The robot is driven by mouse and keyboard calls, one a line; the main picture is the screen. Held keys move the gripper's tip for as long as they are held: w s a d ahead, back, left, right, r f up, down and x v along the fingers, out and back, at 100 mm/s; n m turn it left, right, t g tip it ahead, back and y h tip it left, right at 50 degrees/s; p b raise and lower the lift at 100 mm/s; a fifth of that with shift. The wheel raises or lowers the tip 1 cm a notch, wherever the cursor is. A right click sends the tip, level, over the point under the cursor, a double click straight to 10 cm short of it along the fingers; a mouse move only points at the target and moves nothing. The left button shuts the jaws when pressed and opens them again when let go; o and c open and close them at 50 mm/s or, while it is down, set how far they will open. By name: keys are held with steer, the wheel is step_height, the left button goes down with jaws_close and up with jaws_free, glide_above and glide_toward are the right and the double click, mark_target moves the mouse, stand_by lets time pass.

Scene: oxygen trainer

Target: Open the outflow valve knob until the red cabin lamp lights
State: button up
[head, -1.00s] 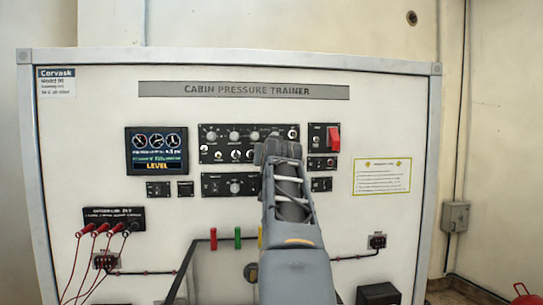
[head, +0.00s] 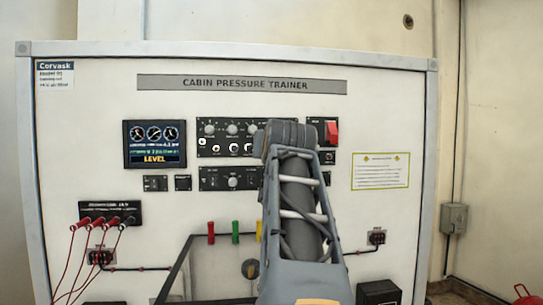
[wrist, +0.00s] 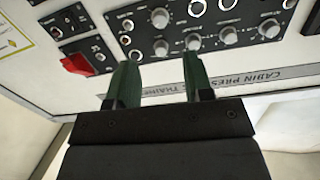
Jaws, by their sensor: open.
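The cabin pressure trainer (head: 100,110) is a pale upright board. Its upper black knob panel (head: 222,140) has grey knobs along the top, partly hidden by my arm; a lower panel (head: 233,178) has one larger central knob. The labels are too small to tell which knob is the outflow valve. In the wrist view, which shows the board upside down, my gripper (wrist: 159,75) has its green fingers apart with nothing between them. A grey knob (wrist: 161,47) appears just beyond the finger gap, with other knobs (wrist: 193,42) alongside. I cannot make out a lit red lamp.
A red guarded switch (head: 331,132) is right of the knob panel. A display (head: 155,144) reads LEVEL at left. Red-plugged leads (head: 98,221) hang lower left, and red, green and yellow handles (head: 236,232) stand below the panels.

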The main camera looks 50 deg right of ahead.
steer(key=v, duration=0.4)
steer(key=shift+s+b, duration=0.1)
steer(key=shift+b, duration=0.3)
